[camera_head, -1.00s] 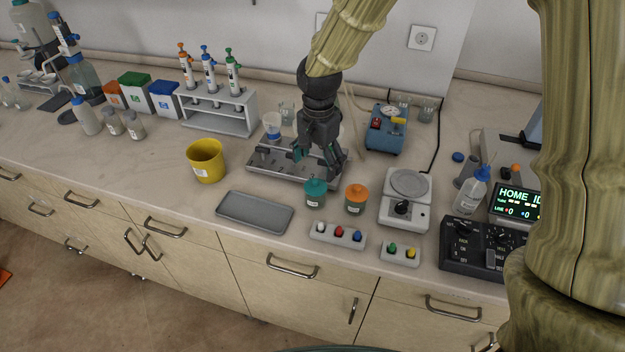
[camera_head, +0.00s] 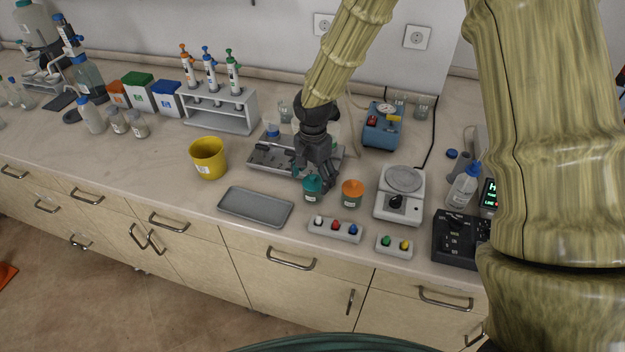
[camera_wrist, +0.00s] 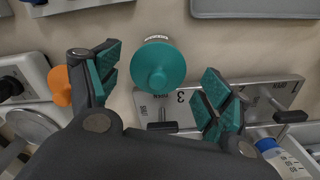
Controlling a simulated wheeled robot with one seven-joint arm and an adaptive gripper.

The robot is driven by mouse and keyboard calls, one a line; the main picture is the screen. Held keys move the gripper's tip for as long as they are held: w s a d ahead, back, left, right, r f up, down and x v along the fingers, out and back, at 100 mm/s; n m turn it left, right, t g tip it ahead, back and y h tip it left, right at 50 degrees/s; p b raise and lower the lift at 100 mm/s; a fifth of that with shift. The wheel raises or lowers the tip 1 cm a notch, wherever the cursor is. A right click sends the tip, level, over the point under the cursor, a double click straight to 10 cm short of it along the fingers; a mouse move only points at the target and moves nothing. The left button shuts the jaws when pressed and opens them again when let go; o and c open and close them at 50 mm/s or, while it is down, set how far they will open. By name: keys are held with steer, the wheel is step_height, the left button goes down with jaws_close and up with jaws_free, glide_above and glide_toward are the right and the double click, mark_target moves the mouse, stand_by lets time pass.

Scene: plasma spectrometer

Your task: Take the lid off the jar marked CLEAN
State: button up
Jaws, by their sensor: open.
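A jar with a teal lid (camera_head: 312,184) stands on the bench beside a jar with an orange lid (camera_head: 352,187). Each has a small white label, too small to read. My gripper (camera_head: 313,177) is right at the teal-lidded jar, partly covering its lid. In the wrist view, the round teal lid with its knob (camera_wrist: 158,66) lies between my two open, teal-padded fingers, with a visible gap on each side. The lid sits on its jar, whose body is mostly hidden there. The orange lid (camera_wrist: 60,85) shows just outside the left finger.
A metal rack (camera_head: 265,157) stands close behind the gripper. A grey tray (camera_head: 255,206) and yellow bucket (camera_head: 208,158) lie left. A balance (camera_head: 400,195) is right of the orange-lidded jar. Button boxes (camera_head: 334,229) sit in front.

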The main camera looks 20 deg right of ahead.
steer(key=shift+s+r, duration=0.25)
steer(key=shift+s, duration=0.05)
steer(key=shift+c, duration=0.7)
steer(key=shift+w+f, duration=0.15)
steer(key=c, duration=0.7)
steer(key=shift+c, duration=0.3)
steer(key=shift+r, duration=0.2)
